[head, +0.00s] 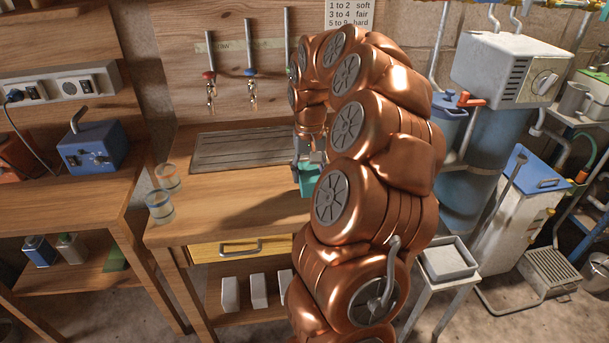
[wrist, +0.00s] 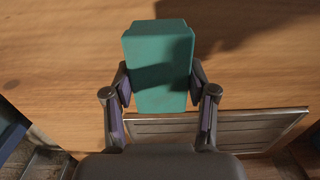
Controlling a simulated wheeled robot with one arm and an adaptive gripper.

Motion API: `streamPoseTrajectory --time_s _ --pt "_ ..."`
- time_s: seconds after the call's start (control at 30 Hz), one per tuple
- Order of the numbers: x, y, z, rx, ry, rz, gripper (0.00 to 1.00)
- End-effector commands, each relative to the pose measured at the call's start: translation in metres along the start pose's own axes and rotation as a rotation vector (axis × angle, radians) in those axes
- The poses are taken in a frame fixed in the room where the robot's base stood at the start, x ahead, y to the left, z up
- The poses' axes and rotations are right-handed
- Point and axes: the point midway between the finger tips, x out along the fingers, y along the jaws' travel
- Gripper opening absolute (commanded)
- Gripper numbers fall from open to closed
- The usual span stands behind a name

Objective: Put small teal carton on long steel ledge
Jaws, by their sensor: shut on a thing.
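The small teal carton (head: 309,181) is over the wooden bench, partly hidden by my arm in the head view. In the wrist view the teal carton (wrist: 160,70) fills the space between the fingers and sticks out beyond them. My gripper (wrist: 161,90) is shut on its two sides. In the head view my gripper (head: 306,160) is mostly behind my arm. A long, ribbed steel panel (head: 240,150), which may be the steel ledge, lies along the back of the bench. In the wrist view the steel panel (wrist: 230,128) is below the carton in the picture, with the carton's end near its edge.
Two glass jars (head: 160,205) stand at the bench's left edge. Three small taps (head: 251,92) hang on the back board above the steel panel. The bench wood (head: 235,205) in front of the panel is clear. A blue box (head: 92,142) stands on the left bench.

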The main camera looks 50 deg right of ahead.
Motion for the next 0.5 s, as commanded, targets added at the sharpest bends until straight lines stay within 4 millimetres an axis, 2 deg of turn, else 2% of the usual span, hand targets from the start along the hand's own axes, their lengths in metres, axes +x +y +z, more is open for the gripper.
streamPoseTrajectory --time_s 0.27,0.5 --pt "-0.002 0.018 0.028 0.002 0.0 -0.001 0.01" --pt "-0.005 0.045 0.067 0.002 0.002 -0.001 0.01"
